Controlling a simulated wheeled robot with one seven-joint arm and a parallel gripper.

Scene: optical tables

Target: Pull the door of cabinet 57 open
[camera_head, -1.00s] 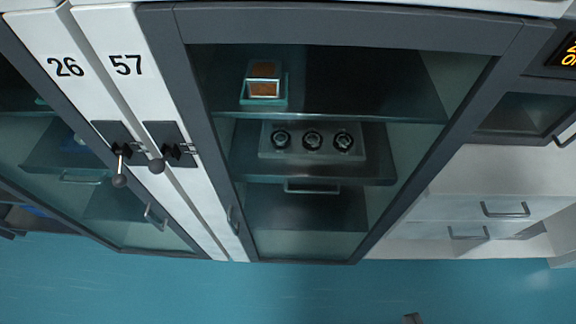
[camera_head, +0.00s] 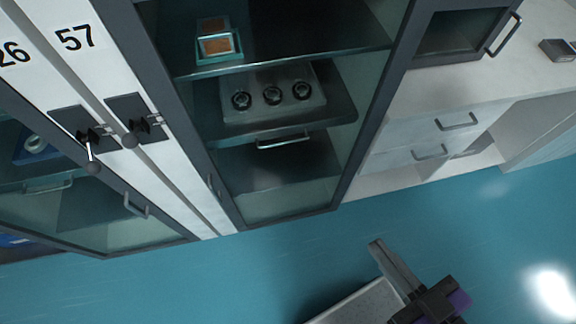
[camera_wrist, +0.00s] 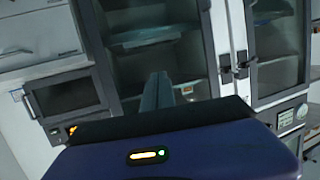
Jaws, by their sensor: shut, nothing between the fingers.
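Cabinet 57 has a grey-framed glass door (camera_head: 295,215), shut, beside a white post marked 57. My gripper (camera_head: 377,245) is at the lower right of the head view, well away from the handle. In the wrist view my gripper (camera_wrist: 159,78) is shut and empty, pointing toward the cabinet.
Cabinet 26's glass door (camera_head: 105,225), with its own lever handle (camera_head: 91,166), adjoins on the left. A grey windowed box (camera_head: 460,35) and white drawers (camera_head: 425,135) stand to the right. The blue floor (camera_head: 270,265) in front looks clear.

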